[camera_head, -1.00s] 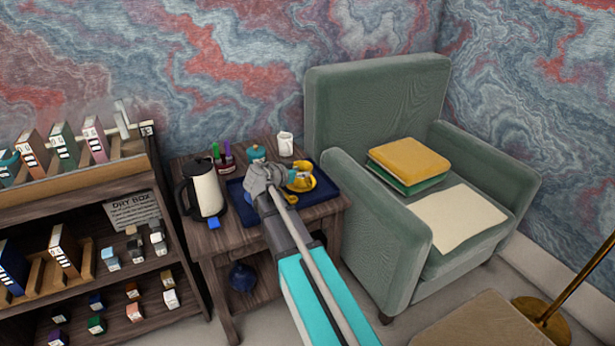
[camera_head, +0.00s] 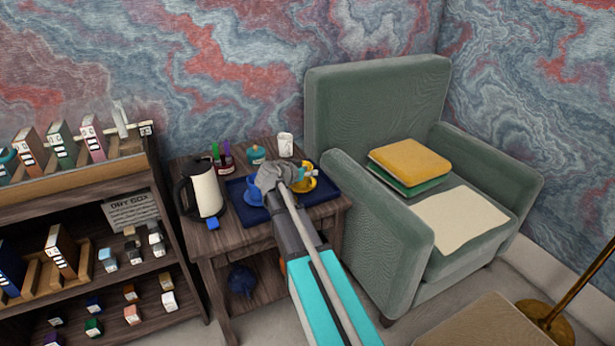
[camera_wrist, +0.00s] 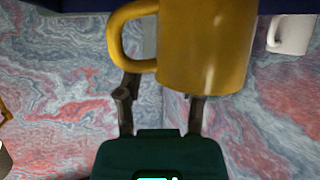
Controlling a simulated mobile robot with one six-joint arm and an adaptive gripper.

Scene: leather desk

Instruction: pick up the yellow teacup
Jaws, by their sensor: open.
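The yellow teacup (camera_head: 309,183) is on the right part of the dark blue tray (camera_head: 324,197) in the head view, partly hidden by my gripper (camera_head: 298,176). In the wrist view, which looks upside down, the yellow teacup (camera_wrist: 208,45) fills the top middle, its handle on the left. The fingers of my gripper (camera_wrist: 165,90) are spread apart just below it in that picture. The gripper is open and holds nothing. I cannot tell whether a finger touches the cup.
A blue cup (camera_head: 262,185) sits left of my gripper. A white mug (camera_head: 285,145), a teal pot (camera_head: 257,154) and a kettle (camera_head: 205,190) stand around the tray. The green armchair (camera_head: 373,215) flanks the table on the right, a shelf (camera_head: 157,262) on the left.

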